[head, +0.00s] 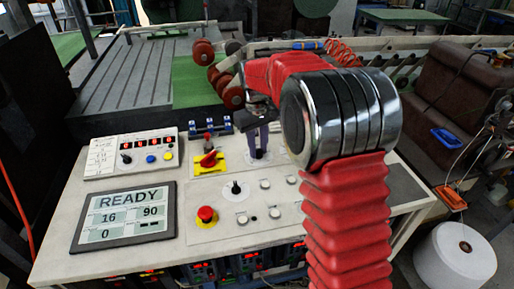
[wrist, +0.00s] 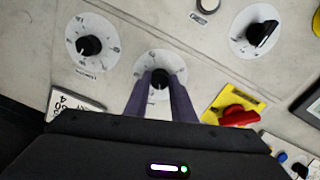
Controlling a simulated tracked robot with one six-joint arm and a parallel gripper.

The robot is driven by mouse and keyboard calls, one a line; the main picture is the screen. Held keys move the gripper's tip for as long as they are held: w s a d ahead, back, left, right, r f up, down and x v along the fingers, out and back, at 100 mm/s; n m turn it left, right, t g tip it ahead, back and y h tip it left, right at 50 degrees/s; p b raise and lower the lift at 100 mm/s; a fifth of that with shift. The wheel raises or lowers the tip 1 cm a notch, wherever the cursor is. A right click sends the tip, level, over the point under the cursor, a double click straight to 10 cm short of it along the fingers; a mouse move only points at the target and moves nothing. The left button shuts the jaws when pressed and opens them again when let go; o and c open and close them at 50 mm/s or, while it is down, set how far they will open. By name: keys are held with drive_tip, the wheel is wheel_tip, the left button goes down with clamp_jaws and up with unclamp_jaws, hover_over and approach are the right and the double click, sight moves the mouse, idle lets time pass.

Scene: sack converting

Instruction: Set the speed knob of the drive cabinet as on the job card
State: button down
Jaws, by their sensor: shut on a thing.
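The drive cabinet's pale panel (head: 278,237) carries several black knobs on white dials. My gripper (head: 259,146) reaches down to one knob; in the wrist view its two fingers (wrist: 161,88) are closed on this black knob (wrist: 163,77), one on each side. Its round scale (wrist: 150,62) is partly covered by the fingers, and I cannot read where the pointer stands. A white card (wrist: 73,104) with dark print lies left of it in the wrist view, partly cut off by my gripper; whether it is the job card I cannot tell.
In the wrist view, other knobs stand at the upper left (wrist: 89,45) and upper right (wrist: 262,33). A red handle on a yellow plate (head: 208,161) is close beside my gripper. A red stop button (head: 206,214) and a READY display (head: 125,216) are nearer.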

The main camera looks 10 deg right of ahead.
drive_tip(key=shift+n, duration=0.5)
drive_tip(key=c, duration=1.5)
unclamp_jaws()
drive_tip(key=r, duration=1.3)
drive_tip(key=shift+s+a+r, duration=0.1)
drive_tip(key=shift+a+r, duration=0.15)
drive_tip(key=shift+r, duration=0.1)
